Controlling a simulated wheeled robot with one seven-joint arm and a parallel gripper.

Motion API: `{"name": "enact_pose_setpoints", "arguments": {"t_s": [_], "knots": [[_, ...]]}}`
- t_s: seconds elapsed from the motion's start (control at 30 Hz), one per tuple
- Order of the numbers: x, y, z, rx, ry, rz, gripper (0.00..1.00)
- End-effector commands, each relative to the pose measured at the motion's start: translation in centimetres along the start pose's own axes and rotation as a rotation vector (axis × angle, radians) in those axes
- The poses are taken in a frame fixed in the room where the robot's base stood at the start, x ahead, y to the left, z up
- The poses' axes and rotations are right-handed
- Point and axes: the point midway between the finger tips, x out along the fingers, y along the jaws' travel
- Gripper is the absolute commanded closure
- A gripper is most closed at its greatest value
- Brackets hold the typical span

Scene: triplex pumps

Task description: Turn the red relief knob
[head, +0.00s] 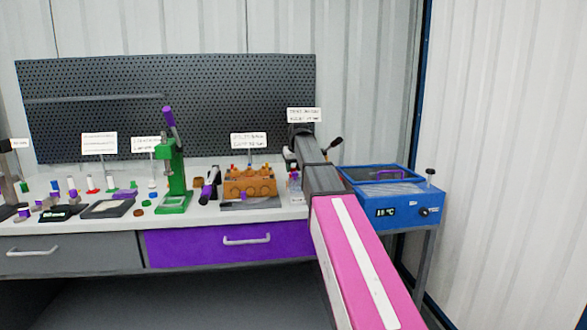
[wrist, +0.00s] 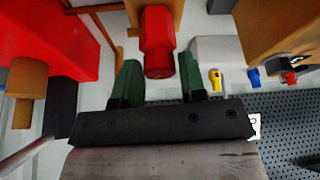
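The red knob (wrist: 158,45) is a faceted red cylinder on an orange-brown body (wrist: 160,10) at the top centre of the wrist view. My gripper (wrist: 158,80) is open, with one green finger on each side of the knob. Gaps show between the knob and both fingers, so it is not gripped. How deep the knob sits between the fingers is hard to tell. In the head view the orange-brown pump block (head: 250,185) stands on the bench, left of my arm. My fingertips cannot be made out there.
A large red block (wrist: 50,40) is close on the left in the wrist view. Small yellow and blue fittings (wrist: 215,78) lie to the right. In the head view, a green press (head: 172,180) stands left of the pump and a blue bath (head: 390,200) to the right.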

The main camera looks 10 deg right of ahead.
Motion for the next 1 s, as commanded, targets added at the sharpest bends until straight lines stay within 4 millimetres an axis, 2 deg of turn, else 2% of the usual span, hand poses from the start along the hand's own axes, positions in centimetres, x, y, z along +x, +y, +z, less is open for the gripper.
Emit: {"name": "enact_pose_setpoints", "arguments": {"t_s": [0.33, 0.47, 0.8, 1.0], "knots": [[-0.1, 0.0, 0.0, -0.001, 0.001, 0.000, 0.44], [-1.0, 0.0, 0.0, -0.001, 0.002, 0.000, 0.44], [-6.8, 0.0, 0.0, -0.001, 0.003, 0.000, 0.44], [-9.6, 0.0, 0.0, -0.001, 0.002, 0.000, 0.44]]}}
